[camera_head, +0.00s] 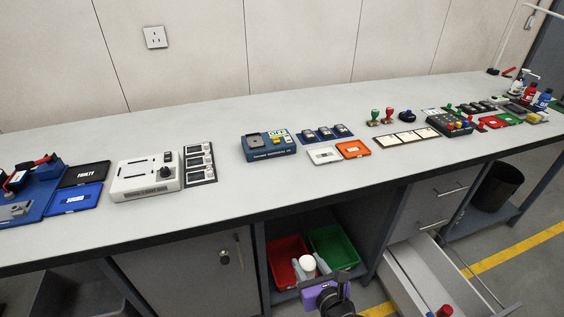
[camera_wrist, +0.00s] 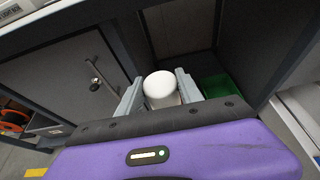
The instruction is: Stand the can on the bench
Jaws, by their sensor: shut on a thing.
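The can is a white cylinder with a rounded top (camera_wrist: 161,88), between the two fingers of my gripper (camera_wrist: 160,90) in the wrist view. My gripper is shut on it. In the head view the can (camera_head: 308,264) shows at the bottom middle, with my gripper (camera_head: 312,268) just in front of the open bay under the bench. The can is below the level of the bench top (camera_head: 215,212). Its lower part is hidden by the gripper.
A red bin (camera_head: 283,252) and a green bin (camera_head: 335,243) stand in the bay behind my gripper. An open drawer (camera_head: 425,275) juts out at right. The bench carries a white device (camera_head: 147,182), a blue device (camera_head: 268,147) and an orange tray (camera_head: 353,149). Its front strip is bare.

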